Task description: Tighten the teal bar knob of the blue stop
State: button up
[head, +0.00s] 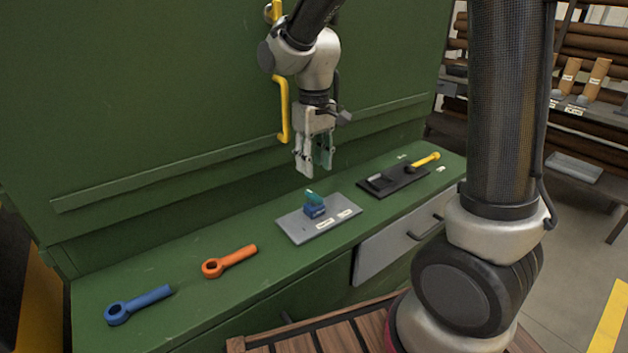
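The blue stop (315,211) stands on a grey plate (292,226) on the green bench top. Its teal bar knob (313,197) sits on top of it, tilted or angled in this view. My gripper (314,170) points down above the knob, with a visible gap between fingertips and knob. Its two fingers are apart, and I see nothing held between them. Two small white labels lie on the front part of the plate; their text is too small to read.
A blue ring-ended tool (150,299) and an orange one (232,260) lie on the bench (190,268) to the left. A black plate (388,183) with a yellow-handled lever (424,161) lies to the right. The green back wall (150,110) rises behind.

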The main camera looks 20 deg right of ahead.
jog(key=shift+r, duration=1.85)
jog(key=s+d+r+m+t, duration=0.2)
jog(key=s+d+r, duration=0.1)
jog(key=s+d, duration=0.4)
jog(key=s+d+r+m+t, duration=0.2)
jog(key=s+d+r, duration=0.2)
jog(key=s+d, duration=0.4)
jog(key=shift+s+r, duration=0.15)
jog(key=shift+s, duration=2.1)
jog(key=shift+d, duration=0.1)
